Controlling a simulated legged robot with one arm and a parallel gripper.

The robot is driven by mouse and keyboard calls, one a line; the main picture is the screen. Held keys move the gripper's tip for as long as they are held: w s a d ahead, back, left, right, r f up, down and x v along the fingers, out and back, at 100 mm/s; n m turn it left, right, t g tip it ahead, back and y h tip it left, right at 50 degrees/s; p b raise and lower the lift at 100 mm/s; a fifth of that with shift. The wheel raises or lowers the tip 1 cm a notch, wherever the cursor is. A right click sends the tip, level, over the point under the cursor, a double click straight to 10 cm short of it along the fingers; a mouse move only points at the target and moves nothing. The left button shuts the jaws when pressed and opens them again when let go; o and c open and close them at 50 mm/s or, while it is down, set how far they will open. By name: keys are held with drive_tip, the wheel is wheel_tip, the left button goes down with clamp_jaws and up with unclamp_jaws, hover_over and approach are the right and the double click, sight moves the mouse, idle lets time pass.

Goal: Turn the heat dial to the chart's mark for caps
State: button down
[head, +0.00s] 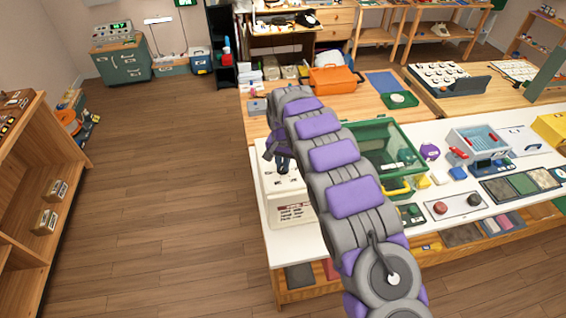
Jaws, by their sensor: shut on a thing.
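A white box (272,203) stands at the near left end of the white-topped table. A small chart (296,213) with a red heading and dark lines is on its front; the lines are too small to read. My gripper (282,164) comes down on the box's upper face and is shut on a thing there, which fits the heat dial. The dial itself and its pointer are hidden by the gripper and my arm, so its setting cannot be told. Small dark marks show on the box just below the gripper.
A green-framed clear bin (384,142) with a yellow handle stands right of my arm. An orange case (335,80) is behind. The floor at left is clear.

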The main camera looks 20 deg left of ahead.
sight(282, 165)
drive_tip(key=c, duration=1.1)
unclamp_jaws()
drive_tip(key=shift+a, duration=0.2)
drive_tip(key=shift+d+r, duration=0.1)
drive_tip(key=shift+r, duration=0.15)
wheel_tip(282, 165, up, 17)
drive_tip(key=shift+p, duration=0.3)
drive_tip(key=shift+w+f, duration=0.1)
